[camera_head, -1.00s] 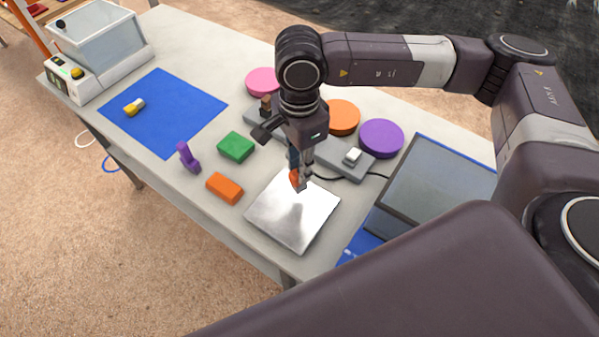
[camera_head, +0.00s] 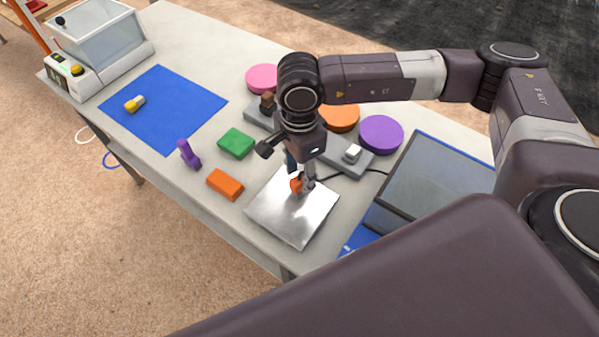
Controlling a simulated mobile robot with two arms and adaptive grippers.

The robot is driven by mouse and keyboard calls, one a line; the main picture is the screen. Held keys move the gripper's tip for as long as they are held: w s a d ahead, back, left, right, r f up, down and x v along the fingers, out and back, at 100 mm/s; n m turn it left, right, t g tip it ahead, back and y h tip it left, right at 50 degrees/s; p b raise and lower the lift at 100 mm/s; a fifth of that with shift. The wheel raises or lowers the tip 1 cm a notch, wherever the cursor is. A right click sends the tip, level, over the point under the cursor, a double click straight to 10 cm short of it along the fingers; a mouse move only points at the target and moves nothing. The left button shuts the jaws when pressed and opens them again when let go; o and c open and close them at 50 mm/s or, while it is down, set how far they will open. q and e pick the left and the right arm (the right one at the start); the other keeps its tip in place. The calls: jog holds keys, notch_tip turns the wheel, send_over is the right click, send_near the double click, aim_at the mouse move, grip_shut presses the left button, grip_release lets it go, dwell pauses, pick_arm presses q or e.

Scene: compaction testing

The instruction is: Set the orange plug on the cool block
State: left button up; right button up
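The orange plug (camera_head: 296,186) is small and partly hidden by my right gripper (camera_head: 301,181). The gripper points down and its fingers appear shut on the plug, low over a shiny metal plate (camera_head: 294,222). I cannot tell whether the plug touches the plate. A green block (camera_head: 236,144) and an orange block (camera_head: 225,184) lie on the table to the left of the plate. The green one is the cool-coloured block of the two. Nothing stands on either block. My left gripper is not in view.
A blue mat (camera_head: 164,112) holds a small yellow-and-white piece (camera_head: 135,104). A grey bar (camera_head: 341,160), pink (camera_head: 262,78), orange (camera_head: 340,117) and purple (camera_head: 381,134) discs and a laptop (camera_head: 435,195) are behind or right.

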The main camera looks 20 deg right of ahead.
aim_at(300, 180)
jog(key=shift+r, duration=0.35)
notch_tip(300, 180, up, 12)
jog(key=b, duration=0.2)
jog(key=shift+f, duration=0.15)
jog(key=shift+s+f, duration=0.1)
dwell(0.3)
